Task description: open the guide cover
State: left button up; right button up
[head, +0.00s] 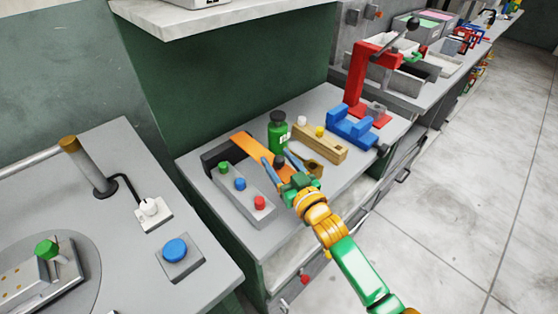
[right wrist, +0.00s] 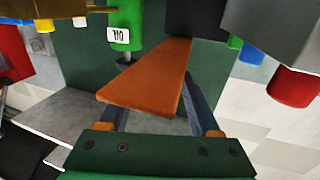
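The guide cover appears to be the long orange plate (head: 250,148), which runs from a dark block (head: 217,156) on the grey bench top. In the right wrist view the orange plate (right wrist: 150,78) stretches away from the gripper, with its near end between the fingers. My right gripper (head: 280,163) is at the near end of the plate, its two blue fingers spread apart on either side. It is open; whether a finger touches the plate, I cannot tell. My left gripper is not in view.
A green bottle (head: 278,133) stands close beside the plate. A grey button box (head: 242,190) with green, blue and red buttons lies on the other side. A wooden block (head: 320,143), a blue fixture (head: 351,127) and a red press (head: 357,85) stand farther right.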

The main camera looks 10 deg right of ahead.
jog(key=v, duration=0.7)
jog(key=shift+s, duration=0.15)
